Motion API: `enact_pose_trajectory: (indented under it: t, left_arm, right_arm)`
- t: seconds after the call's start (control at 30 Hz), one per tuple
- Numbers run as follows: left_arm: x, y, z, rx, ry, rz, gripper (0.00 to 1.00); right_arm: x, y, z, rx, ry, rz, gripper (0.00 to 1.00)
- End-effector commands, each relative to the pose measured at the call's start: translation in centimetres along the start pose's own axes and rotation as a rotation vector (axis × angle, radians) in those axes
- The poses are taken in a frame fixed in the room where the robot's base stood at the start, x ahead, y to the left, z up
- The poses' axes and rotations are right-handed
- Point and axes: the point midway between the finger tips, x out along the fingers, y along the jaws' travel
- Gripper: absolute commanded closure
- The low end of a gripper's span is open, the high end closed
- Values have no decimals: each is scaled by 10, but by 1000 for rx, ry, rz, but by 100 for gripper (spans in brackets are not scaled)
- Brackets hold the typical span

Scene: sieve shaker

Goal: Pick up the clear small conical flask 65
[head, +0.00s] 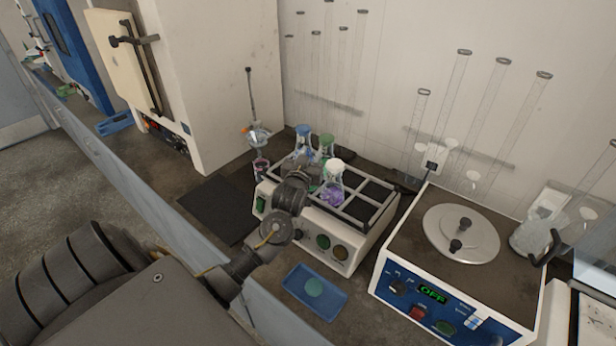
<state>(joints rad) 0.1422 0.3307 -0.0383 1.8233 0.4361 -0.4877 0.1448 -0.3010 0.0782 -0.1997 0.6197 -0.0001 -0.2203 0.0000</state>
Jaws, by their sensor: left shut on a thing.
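Several small conical flasks stand in the metal rack of the white shaker (345,228). One has a blue top (302,131), one a green top (326,140), and one a white top with purple contents (333,192). I cannot read any number on them. My left gripper (312,172) reaches over the rack's left part, among these flasks. It is shut on a conical flask, but the wrist and fingers hide most of it, so I cannot tell which one it is. My right gripper is not in view.
A blue tray (299,281) with a pale green round thing lies in front of the shaker. A device with a round lid (470,246) and an OFF display stands to the right. Tall glass cylinders (456,95) line the wall. A dark mat (213,212) at left is bare.

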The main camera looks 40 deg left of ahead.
Motion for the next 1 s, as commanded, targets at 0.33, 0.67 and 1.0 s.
enact_pose_trajectory:
  t: [0.33,0.67,1.0]
  left_arm:
    - [0,0,-2,-1,1,0,100]
    - [0,0,-21,-2,4,0,100]
    - [-21,6,-57,-4,5,0,100]
  right_arm:
    - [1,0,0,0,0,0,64]
    - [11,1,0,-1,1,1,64]
    - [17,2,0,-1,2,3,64]
